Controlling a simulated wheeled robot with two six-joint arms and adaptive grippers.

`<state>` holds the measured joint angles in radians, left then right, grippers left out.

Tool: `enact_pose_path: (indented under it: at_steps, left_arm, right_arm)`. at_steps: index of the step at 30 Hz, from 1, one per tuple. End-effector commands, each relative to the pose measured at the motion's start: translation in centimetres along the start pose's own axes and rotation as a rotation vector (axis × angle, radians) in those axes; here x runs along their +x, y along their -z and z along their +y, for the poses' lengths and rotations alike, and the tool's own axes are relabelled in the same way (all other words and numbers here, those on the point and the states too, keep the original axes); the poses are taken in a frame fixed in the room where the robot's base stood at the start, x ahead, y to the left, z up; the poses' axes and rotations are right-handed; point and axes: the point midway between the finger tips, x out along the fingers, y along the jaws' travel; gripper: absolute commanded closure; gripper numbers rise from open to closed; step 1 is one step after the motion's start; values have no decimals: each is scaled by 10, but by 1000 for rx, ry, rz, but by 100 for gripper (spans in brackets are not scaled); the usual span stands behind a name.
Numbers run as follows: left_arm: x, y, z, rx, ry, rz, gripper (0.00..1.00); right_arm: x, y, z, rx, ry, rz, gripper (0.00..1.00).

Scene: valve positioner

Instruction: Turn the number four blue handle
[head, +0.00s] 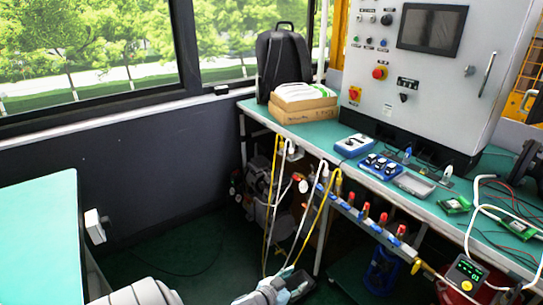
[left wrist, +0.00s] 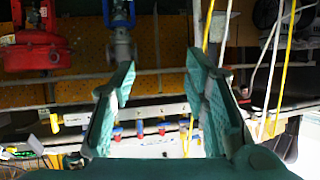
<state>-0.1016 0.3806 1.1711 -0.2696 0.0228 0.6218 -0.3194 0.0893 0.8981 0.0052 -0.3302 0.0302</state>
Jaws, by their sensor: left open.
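A pale manifold bar (head: 345,208) runs below the front edge of the green-topped bench. Several small valves with red tops and blue parts stand along it, one of them a red-topped valve (head: 383,219). I cannot read any numbers, so I cannot tell which handle is number four. My left gripper (head: 290,284) is at the bottom middle of the head view, below and apart from the bar. In the left wrist view its green fingers (left wrist: 160,75) are spread with nothing between them. Blue and red valve parts (left wrist: 139,132) show beyond them. My right gripper is not in view.
Yellow and white hoses (head: 272,215) hang from the bar's left end, close to my left gripper. A grey control cabinet (head: 420,100) stands on the bench. A digital gauge (head: 468,270) is at the lower right. A second green table (head: 40,220) stands left, with open floor between.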

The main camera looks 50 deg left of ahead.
Motion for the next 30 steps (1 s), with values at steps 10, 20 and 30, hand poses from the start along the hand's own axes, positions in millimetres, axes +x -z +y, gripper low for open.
enact_pose_path:
  at_steps: [10, 20, 30]
  left_arm:
    - [-46, -81, 8, 28, 40, -249, 58]
    - [-65, -112, 12, 42, 45, -337, 58]
    - [-64, -112, 12, 42, 45, -334, 58]
  right_arm:
    - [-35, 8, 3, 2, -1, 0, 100]
    - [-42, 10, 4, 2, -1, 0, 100]
    - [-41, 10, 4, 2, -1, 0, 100]
